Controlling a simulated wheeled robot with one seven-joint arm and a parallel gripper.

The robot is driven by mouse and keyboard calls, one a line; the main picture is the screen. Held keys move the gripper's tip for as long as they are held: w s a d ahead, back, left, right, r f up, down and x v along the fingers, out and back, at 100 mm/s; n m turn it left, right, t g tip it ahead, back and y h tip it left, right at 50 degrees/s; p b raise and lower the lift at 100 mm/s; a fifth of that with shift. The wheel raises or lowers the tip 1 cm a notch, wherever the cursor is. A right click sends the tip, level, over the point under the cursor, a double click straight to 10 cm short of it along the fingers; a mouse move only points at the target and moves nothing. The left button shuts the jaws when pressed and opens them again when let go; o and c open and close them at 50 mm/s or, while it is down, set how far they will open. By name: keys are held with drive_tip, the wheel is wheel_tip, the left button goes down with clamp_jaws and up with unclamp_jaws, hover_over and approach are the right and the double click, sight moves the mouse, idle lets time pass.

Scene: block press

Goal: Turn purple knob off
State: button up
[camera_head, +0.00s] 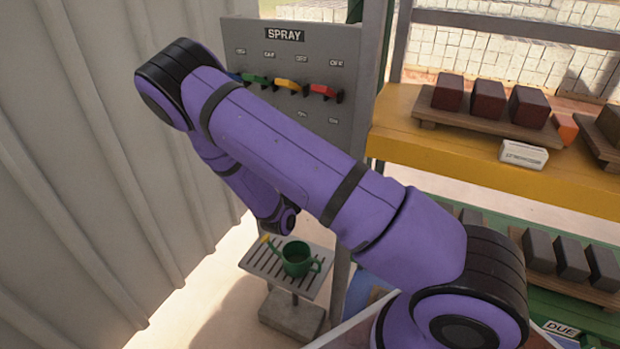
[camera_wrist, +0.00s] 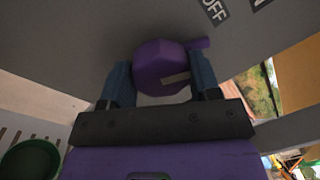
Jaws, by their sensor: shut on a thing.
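The purple knob (camera_wrist: 160,62) sits on the grey panel in the wrist view, faceted, with a tab pointing to the upper right. A printed OFF label (camera_wrist: 215,11) is above and to the right of it. My gripper (camera_wrist: 161,80) is shut on the knob, with one blue-grey finger on each side. In the head view my arm hides the purple knob and my gripper. The grey SPRAY panel (camera_head: 254,36) there shows green (camera_head: 255,79), yellow (camera_head: 290,85) and red (camera_head: 324,92) knobs, with part of a blue one (camera_head: 234,76).
A green watering can (camera_head: 297,259) stands on a slatted stand (camera_head: 258,262) below the panel. A corrugated wall (camera_head: 80,190) is at the left. A yellow shelf (camera_head: 440,150) with dark red blocks (camera_head: 488,101) is at the right.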

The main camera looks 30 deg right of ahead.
drive_tip(key=shift+n+t, duration=0.3)
drive_tip(key=shift+n, duration=2.2)
drive_tip(key=o, duration=0.9)
drive_tip(key=shift+s+a, duration=0.1)
drive_tip(key=v, duration=1)
drive_tip(key=shift+s+a+r, duration=0.1)
drive_tip(key=shift+s+a, duration=0.1)
drive_tip(key=shift+a, duration=0.1)
